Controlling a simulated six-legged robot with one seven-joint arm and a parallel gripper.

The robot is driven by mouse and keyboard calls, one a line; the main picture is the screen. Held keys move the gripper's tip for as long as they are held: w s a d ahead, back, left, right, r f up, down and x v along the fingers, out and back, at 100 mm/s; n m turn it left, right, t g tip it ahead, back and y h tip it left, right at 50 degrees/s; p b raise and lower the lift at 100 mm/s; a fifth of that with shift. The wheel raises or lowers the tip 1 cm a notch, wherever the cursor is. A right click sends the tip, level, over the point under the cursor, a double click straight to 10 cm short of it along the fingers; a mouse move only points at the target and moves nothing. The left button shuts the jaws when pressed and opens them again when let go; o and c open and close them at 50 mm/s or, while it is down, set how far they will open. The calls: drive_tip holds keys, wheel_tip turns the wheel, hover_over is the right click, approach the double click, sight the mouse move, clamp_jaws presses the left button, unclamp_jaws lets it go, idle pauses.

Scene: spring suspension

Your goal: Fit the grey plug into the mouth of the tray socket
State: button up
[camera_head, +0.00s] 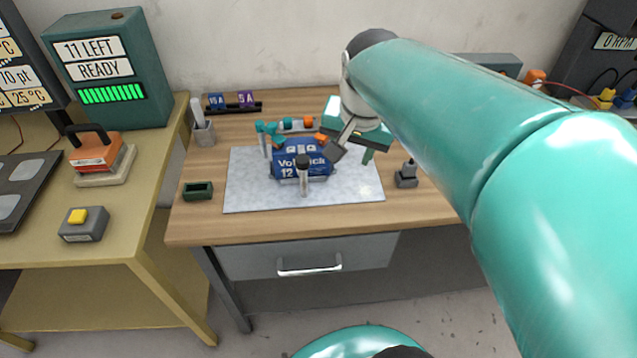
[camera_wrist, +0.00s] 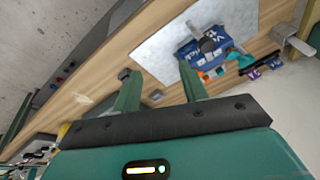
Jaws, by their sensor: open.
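A small dark grey block with an upright stub, which looks like the grey plug (camera_head: 406,176), stands on the bench right of the pale tray (camera_head: 355,190). It also seems to show in the wrist view (camera_wrist: 124,73), by the tip of the left finger. I cannot tell where the tray socket's mouth is. My gripper (camera_head: 366,157) hangs over the tray's back right; its green fingers (camera_wrist: 160,80) are apart and empty.
Teal and orange parts (camera_head: 290,127) sit behind the brick. A small dark green box (camera_head: 198,190) stands left of the tray, and a cup (camera_head: 202,130) at the back left. A fuse rack (camera_head: 232,107) is at the back. The bench's front strip is clear.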

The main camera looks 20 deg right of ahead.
drive_tip(key=s+a+f+n+t, duration=0.2)
drive_tip(key=s+a+n, duration=0.5)
drive_tip(key=s+a, duration=0.1)
drive_tip(key=shift+s+n+y, duration=0.15)
drive_tip(key=shift+n+y, duration=0.25)
